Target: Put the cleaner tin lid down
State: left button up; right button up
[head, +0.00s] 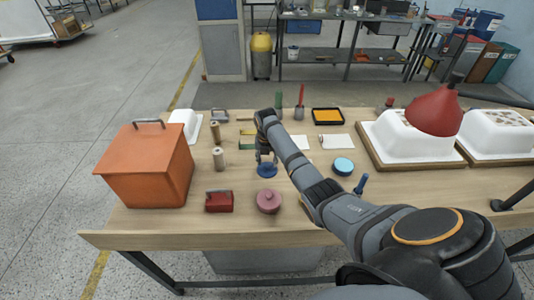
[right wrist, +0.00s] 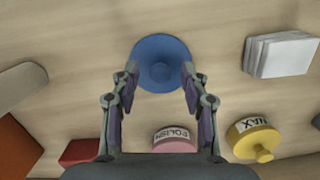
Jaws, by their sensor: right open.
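The blue lid (head: 267,171), a round disc with a central knob, lies flat on the wooden table; I take it for the cleaner tin lid. It also shows in the right wrist view (right wrist: 160,78). My right gripper (head: 266,157) is open above it, with its fingertips (right wrist: 160,78) on either side of the lid; I cannot tell whether they touch it. A round blue tin with a light-blue top (head: 343,165) stands to the right, beyond my right forearm. My left gripper is not in view.
A pink tin marked POLISH (head: 269,201) and a red block (head: 219,201) stand in front. A yellow WAX tin (right wrist: 252,139) is mostly hidden by my arm in the head view. An orange box (head: 147,165) stands left, white tub shells (head: 410,138) right.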

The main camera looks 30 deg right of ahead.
aim_at(267, 167)
notch_tip(267, 167, up, 11)
jog(key=s, duration=0.1)
jog(key=shift+a+f, duration=0.2)
jog(key=shift+a, duration=0.2)
